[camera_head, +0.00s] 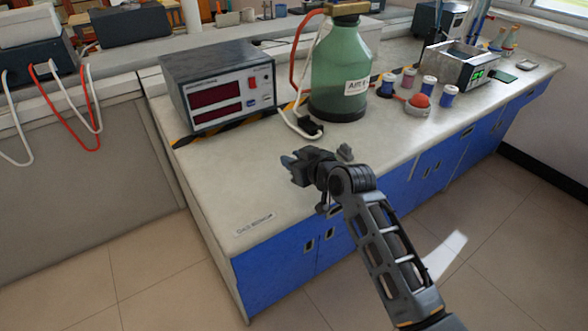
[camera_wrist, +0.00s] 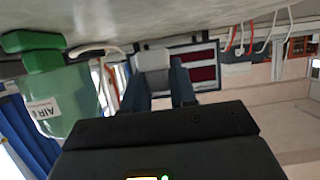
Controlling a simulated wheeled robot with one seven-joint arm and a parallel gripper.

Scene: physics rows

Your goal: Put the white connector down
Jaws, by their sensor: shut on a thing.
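My gripper (camera_head: 291,166) is over the bench top, in front of the grey box with red displays, with its fingers pointing left. In the wrist view, which is upside down, my gripper (camera_wrist: 158,88) is shut on the white connector (camera_wrist: 153,59), a small pale block between the dark blue fingertips. In the head view I cannot make out the connector. The exact gap between it and the bench top (camera_head: 215,190) is hard to judge.
The grey display box (camera_head: 220,87) and the green bottle (camera_head: 342,70) stand behind my gripper. A black plug (camera_head: 309,127) on a white cable and a small grey piece (camera_head: 345,152) lie close by. Jars (camera_head: 428,87) stand right. The bench's front left is clear.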

